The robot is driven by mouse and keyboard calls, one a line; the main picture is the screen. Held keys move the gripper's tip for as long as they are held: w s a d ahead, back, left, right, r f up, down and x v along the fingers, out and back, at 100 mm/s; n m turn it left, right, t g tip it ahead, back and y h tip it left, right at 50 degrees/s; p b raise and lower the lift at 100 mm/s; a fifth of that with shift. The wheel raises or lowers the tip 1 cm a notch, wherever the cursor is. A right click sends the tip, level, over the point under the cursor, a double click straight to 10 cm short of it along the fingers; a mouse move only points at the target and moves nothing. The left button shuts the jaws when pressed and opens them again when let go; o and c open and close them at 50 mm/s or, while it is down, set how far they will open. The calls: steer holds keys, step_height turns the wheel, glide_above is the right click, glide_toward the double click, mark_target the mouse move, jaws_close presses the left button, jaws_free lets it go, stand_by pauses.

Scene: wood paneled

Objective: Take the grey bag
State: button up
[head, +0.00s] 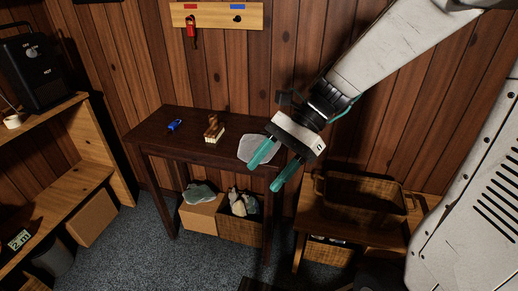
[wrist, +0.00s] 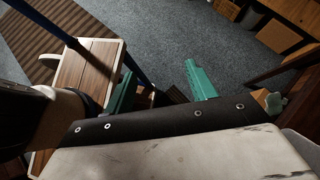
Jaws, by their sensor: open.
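A pale grey, flat, rounded thing that looks like the grey bag (head: 252,147) lies on the right part of the dark wooden table (head: 180,143) in the head view. My gripper (head: 264,176) is in front of and partly over it, its two teal fingers spread and pointing down-left. One finger crosses the grey thing in the picture; I cannot tell whether they touch. In the wrist view my gripper (wrist: 161,88) is open with nothing between the fingers, and the grey bag cannot be made out with certainty there.
A brush-like wooden thing (head: 214,132) and a small blue item (head: 175,126) are on the table. Beneath it stand a cardboard box (head: 203,216) with a grey-green cloth (head: 198,194) on top and a filled basket (head: 240,232). A low bench with a wicker basket (head: 360,196) stands at right.

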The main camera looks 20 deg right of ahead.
steer(key=w+f+m+t+y, duration=0.3)
steer(key=w+f+m+y, duration=0.2)
steer(key=w+m, duration=0.5)
steer(key=m+t, duration=0.8)
steer(key=m, duration=0.5)
glide_above(274, 168)
steer(key=s+a, duration=0.6)
step_height(274, 168, down, 10)
steer(key=w+d+f+m+t, duration=0.1)
steer(key=f+m, duration=0.1)
steer(key=w+d+f+m+t+h, duration=0.1)
steer(key=d+f+m+t, duration=0.1)
steer(key=f+m, duration=0.1)
steer(key=d+f+m+t+h, duration=0.1)
steer(key=d+f+m, duration=0.1)
steer(key=shift+w+f+m, duration=0.4)
steer(key=shift+w+a+f+t, duration=0.15)
steer(key=shift+w+a+t, duration=0.05)
steer(key=shift+w+t, duration=0.1)
steer(key=x, duration=0.7)
steer(key=shift+f, duration=0.2)
steer(key=shift+c, duration=0.3)
steer(key=c, duration=1)
